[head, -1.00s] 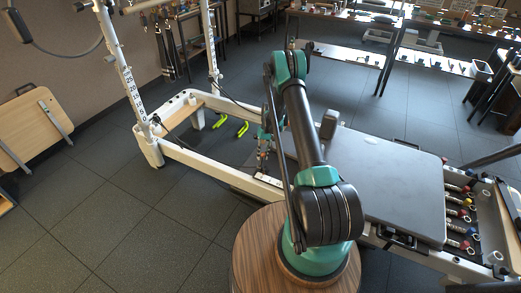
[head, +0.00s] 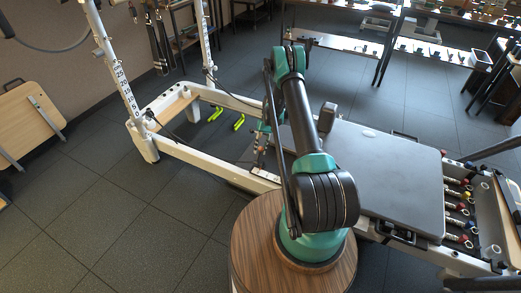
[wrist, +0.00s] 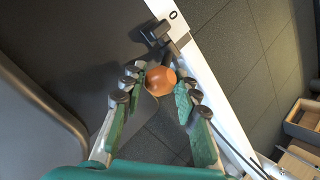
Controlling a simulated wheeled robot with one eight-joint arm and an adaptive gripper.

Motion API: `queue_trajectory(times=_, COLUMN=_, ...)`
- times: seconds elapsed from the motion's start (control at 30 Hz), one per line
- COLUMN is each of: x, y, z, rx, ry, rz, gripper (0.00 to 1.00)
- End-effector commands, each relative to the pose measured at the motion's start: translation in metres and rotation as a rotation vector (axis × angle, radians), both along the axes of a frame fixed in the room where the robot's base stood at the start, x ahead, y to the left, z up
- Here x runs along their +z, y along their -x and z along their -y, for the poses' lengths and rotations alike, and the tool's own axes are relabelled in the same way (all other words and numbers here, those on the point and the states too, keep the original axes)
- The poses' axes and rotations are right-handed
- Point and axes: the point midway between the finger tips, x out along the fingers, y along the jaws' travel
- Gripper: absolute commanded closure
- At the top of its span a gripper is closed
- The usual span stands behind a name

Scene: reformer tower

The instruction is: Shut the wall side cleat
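My gripper (wrist: 158,88) is open in the wrist view, with its two green-padded fingers on either side of an orange ball-like knob (wrist: 160,80). I cannot tell whether either finger touches the knob. A small black fitting (wrist: 155,33) sits beyond it at the edge of a white rail marked "0" (wrist: 188,55); it may be the cleat, but I cannot tell for certain, nor whether it is open or shut. In the head view my gripper (head: 261,148) is low beside the carriage, small and partly hidden by my arm.
The grey padded carriage (head: 385,180) lies right of my arm on the white reformer frame (head: 195,160). Tower uprights with number marks (head: 122,80) stand at the left. A wooden board (head: 28,120) leans on the wall. The floor at left front is clear.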

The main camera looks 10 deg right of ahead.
Motion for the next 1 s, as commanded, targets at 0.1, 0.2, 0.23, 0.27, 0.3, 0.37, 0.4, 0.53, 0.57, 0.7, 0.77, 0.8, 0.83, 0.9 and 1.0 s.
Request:
queue_trajectory(times=0.1, x=0.000, y=0.000, z=0.000, rx=0.000, ry=0.000, rz=-0.001, gripper=0.53)
queue_trajectory(times=0.2, x=0.000, y=0.001, z=0.000, rx=0.001, ry=0.000, rz=-0.002, gripper=0.53)
queue_trajectory(times=0.23, x=0.000, y=0.001, z=0.000, rx=0.001, ry=0.000, rz=-0.002, gripper=0.53)
queue_trajectory(times=0.27, x=0.000, y=0.001, z=0.000, rx=0.001, ry=0.000, rz=-0.003, gripper=0.53)
queue_trajectory(times=0.3, x=0.000, y=0.001, z=0.000, rx=0.001, ry=0.000, rz=-0.003, gripper=0.53)
queue_trajectory(times=0.37, x=0.001, y=0.001, z=0.000, rx=0.000, ry=0.000, rz=-0.003, gripper=0.53)
queue_trajectory(times=0.4, x=0.001, y=0.001, z=0.001, rx=0.000, ry=0.000, rz=-0.003, gripper=0.53)
queue_trajectory(times=0.53, x=0.011, y=-0.004, z=0.004, rx=0.000, ry=0.000, rz=-0.002, gripper=0.53)
queue_trajectory(times=0.57, x=0.014, y=-0.006, z=0.005, rx=-0.001, ry=0.001, rz=-0.002, gripper=0.53)
queue_trajectory(times=0.7, x=0.037, y=-0.016, z=0.013, rx=-0.001, ry=0.001, rz=0.001, gripper=0.53)
queue_trajectory(times=0.77, x=0.048, y=-0.022, z=0.016, rx=-0.001, ry=0.001, rz=0.002, gripper=0.53)
queue_trajectory(times=0.8, x=0.055, y=-0.025, z=0.019, rx=-0.001, ry=0.002, rz=0.003, gripper=0.53)
queue_trajectory(times=0.83, x=0.060, y=-0.027, z=0.020, rx=-0.001, ry=0.002, rz=0.003, gripper=0.53)
queue_trajectory(times=0.9, x=0.072, y=-0.033, z=0.024, rx=-0.002, ry=0.002, rz=0.005, gripper=0.53)
queue_trajectory(times=1.0, x=0.086, y=-0.040, z=0.029, rx=-0.003, ry=0.003, rz=0.006, gripper=0.53)
